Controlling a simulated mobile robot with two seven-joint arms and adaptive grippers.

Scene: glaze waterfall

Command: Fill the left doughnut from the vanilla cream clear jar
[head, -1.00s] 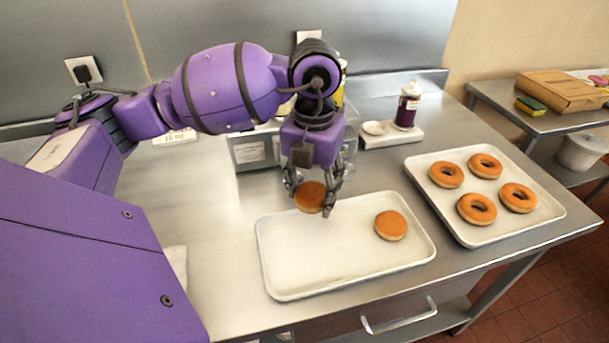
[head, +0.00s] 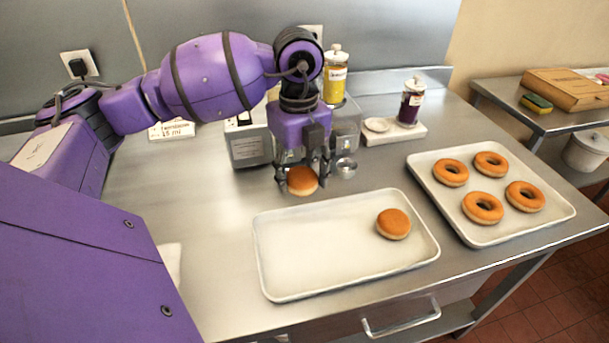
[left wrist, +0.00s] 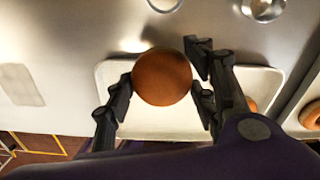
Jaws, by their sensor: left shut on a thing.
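My left gripper (head: 303,176) is shut on a round, hole-less doughnut (head: 302,182), held in front of the grey filling machine (head: 250,148) and beyond the tray's back edge. In the left wrist view, the same doughnut (left wrist: 162,77) sits between the dark fingers. A second filled-type doughnut (head: 393,223) lies at the right of the near white tray (head: 340,283). A jar with yellow contents (head: 335,77) stands upright at the machine. A clear vanilla cream jar cannot be made out; my arm covers part of the machine. My right gripper is not in view.
A second tray (head: 472,235) at right holds several ring doughnuts. The near tray's left part is bare.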

